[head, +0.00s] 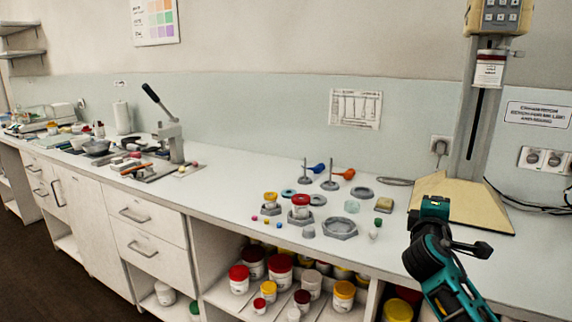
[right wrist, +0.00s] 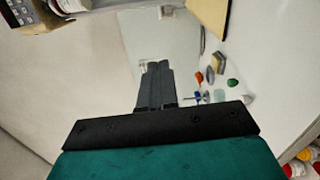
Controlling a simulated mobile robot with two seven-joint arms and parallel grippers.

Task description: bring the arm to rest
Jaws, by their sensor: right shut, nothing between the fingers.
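My right arm (head: 455,285), teal and black, comes in from the lower right in the head view, over the right part of the bench. Its fingers are not clear there. In the right wrist view my right gripper (right wrist: 155,66) shows its two dark fingers together, shut and empty. They touch nothing that I can see, with bench and wall behind them. My left gripper is not in view.
A stand with a cream base (head: 478,203) and a control box rises behind my right arm. Jars and grey holders (head: 340,228) stand left of the arm on the bench (head: 230,205). A lever press (head: 170,135) is farther left. Jars (head: 280,265) fill the shelf below.

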